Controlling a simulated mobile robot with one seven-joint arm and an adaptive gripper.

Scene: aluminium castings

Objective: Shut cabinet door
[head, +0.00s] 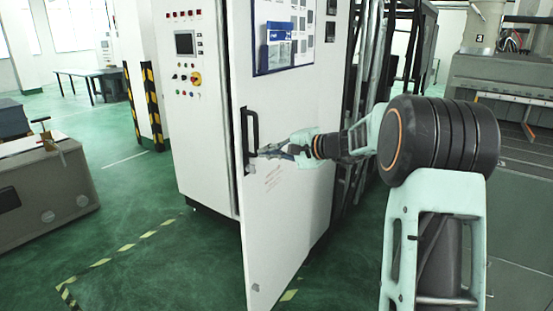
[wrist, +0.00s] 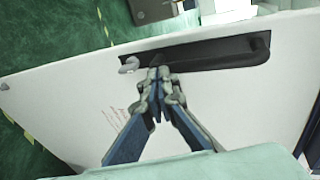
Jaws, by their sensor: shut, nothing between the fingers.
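The white cabinet door (head: 290,125) stands ajar in the head view, swung out from the white cabinet (head: 196,125). Its black handle (head: 249,138) is near the door's free edge. My gripper (head: 262,153) is at the handle's lower part, with its fingers together. In the wrist view my gripper (wrist: 158,74) is shut, its tips at or just in front of the black handle (wrist: 215,52). I cannot tell if they touch it. A small metal key or latch piece (wrist: 129,64) sits by the handle. The door panel (wrist: 60,105) fills much of this view.
The cabinet has a control panel with a small screen (head: 185,43). Black and yellow posts (head: 152,105) stand to its left. A grey machine box (head: 45,185) is at far left. Green floor (head: 150,220) is open in front of the cabinet.

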